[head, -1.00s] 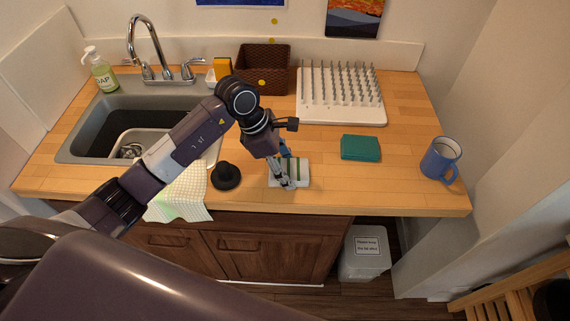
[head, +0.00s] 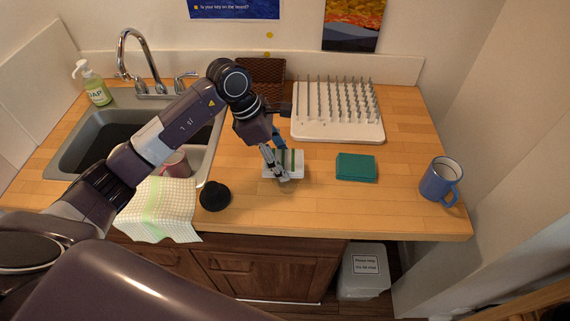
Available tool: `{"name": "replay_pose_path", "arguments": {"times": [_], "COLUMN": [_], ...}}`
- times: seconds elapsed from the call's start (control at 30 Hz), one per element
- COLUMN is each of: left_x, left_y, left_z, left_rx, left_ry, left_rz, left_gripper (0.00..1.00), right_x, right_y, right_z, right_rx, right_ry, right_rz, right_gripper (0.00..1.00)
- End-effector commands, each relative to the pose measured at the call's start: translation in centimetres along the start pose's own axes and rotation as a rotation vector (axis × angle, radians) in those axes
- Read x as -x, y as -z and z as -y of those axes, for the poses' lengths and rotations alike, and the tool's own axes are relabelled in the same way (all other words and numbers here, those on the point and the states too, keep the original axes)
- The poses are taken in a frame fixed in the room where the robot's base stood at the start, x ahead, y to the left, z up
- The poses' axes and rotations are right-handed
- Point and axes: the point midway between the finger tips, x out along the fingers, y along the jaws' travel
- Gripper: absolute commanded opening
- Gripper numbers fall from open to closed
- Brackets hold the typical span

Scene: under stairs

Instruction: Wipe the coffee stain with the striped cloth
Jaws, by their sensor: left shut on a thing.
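The striped cloth (head: 296,159) is a small folded white cloth with green stripes. It lies flat on the wooden counter, left of a folded teal cloth (head: 356,167). My left gripper (head: 279,172) points down at it, with its fingers shut on its front left part and covering some of it. A faint brownish patch, which looks like the coffee stain (head: 288,188), shows on the wood just in front of the cloth. Whether more of it lies under the cloth is hidden. My right gripper is not in view.
A black round object (head: 215,197) stands left of the cloth, near a checkered towel (head: 160,210) over the front edge. A sink (head: 75,150) is at left, a white peg rack (head: 335,128) behind, a blue mug (head: 440,180) at right. The front centre counter is clear.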

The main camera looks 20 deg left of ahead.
Motion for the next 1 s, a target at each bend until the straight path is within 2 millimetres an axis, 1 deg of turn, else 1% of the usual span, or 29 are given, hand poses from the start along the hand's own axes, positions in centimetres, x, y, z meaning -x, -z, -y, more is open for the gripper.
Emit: {"name": "replay_pose_path", "arguments": {"times": [0.03, 0.2, 0.43, 0.57, 1.0], "left_x": [0.8, 2.4, 4.3, 4.7, 4.7], "left_y": [-0.1, -0.3, -0.4, -0.5, -0.4], "left_z": [-0.1, -0.4, -0.7, -0.8, -0.8], "left_rx": [0.001, 0.004, 0.008, 0.009, 0.009], "left_ry": [-0.002, -0.004, -0.005, -0.005, -0.004], "left_rz": [-0.001, -0.001, -0.001, 0.000, 0.000], "left_gripper": [0.34, 0.34, 0.34, 0.34, 0.34], "right_x": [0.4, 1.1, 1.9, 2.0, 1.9], "right_y": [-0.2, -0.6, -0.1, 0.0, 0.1], "right_z": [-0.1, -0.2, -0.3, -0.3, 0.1], "right_rx": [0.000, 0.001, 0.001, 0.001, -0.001], "right_ry": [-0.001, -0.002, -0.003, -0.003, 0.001], "right_rz": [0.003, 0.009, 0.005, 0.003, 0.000], "right_gripper": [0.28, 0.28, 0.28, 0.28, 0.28]}}
